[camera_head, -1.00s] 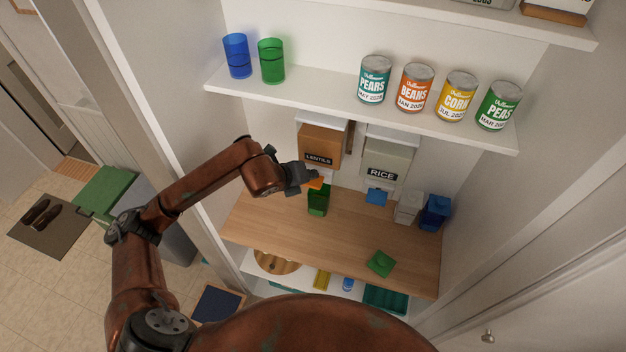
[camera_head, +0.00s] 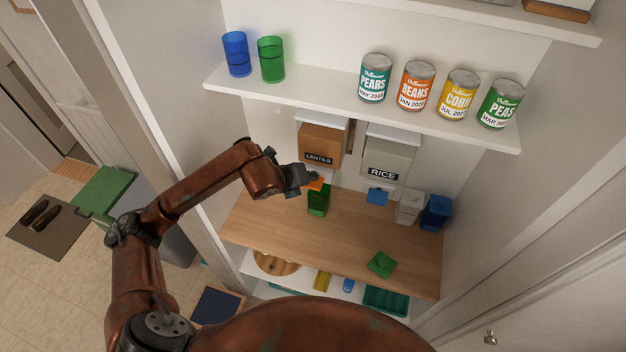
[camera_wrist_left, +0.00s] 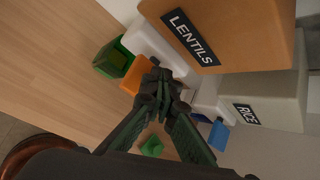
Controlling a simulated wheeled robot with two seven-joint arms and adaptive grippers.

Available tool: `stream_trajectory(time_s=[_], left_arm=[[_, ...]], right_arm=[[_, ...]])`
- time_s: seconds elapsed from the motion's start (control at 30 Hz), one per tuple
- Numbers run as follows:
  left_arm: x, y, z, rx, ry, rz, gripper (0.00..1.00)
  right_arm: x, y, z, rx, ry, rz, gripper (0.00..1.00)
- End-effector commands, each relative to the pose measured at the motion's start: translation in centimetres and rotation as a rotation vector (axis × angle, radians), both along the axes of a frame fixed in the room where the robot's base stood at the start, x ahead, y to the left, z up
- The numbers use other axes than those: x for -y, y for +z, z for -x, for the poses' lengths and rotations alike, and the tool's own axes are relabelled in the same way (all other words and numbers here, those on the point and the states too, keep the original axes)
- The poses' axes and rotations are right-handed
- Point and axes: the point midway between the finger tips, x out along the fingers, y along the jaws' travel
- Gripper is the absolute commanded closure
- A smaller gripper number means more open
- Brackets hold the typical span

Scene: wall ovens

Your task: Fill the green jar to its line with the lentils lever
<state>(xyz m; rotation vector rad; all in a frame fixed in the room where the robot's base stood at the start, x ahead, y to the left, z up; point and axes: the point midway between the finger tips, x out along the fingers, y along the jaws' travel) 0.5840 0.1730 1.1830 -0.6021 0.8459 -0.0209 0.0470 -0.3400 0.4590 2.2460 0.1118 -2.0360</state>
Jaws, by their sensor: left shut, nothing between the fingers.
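The lentils dispenser (camera_head: 320,142) is an orange-brown box with a black LENTILS label, mounted on the back wall; it also shows in the left wrist view (camera_wrist_left: 225,35). Its orange lever (camera_head: 316,184) sticks out below it and shows in the left wrist view (camera_wrist_left: 135,75). The green jar (camera_head: 318,201) stands open on the wooden counter under the lever; the left wrist view shows its mouth (camera_wrist_left: 113,62). Its line and fill level cannot be made out. My left gripper (camera_head: 310,178) is shut and empty, right at the lever; contact is unclear. My right gripper is not in view.
The rice dispenser (camera_head: 386,160) with a blue lever (camera_head: 376,196) hangs to the right. White and blue jars (camera_head: 435,213) stand at the counter's right. A green lid (camera_head: 381,263) lies near the front edge. Cans and glasses (camera_head: 271,60) fill the shelf above.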

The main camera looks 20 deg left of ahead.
Motion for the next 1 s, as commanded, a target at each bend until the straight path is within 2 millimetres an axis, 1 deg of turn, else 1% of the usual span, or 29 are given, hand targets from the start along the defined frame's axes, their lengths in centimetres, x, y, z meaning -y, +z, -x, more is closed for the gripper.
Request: stream_trajectory(time_s=[0.53,0.83,1.0], left_arm=[[0.01,-0.78,0.07,-0.003,-0.001,-0.001,1.0],[0.02,-0.67,0.07,-0.003,-0.001,-0.001,1.0],[0.02,-0.04,0.06,-0.003,-0.001,0.0,1.0]], right_arm=[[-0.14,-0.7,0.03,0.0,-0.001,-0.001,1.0],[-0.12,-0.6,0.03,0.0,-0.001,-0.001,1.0],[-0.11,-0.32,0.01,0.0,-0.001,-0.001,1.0]])
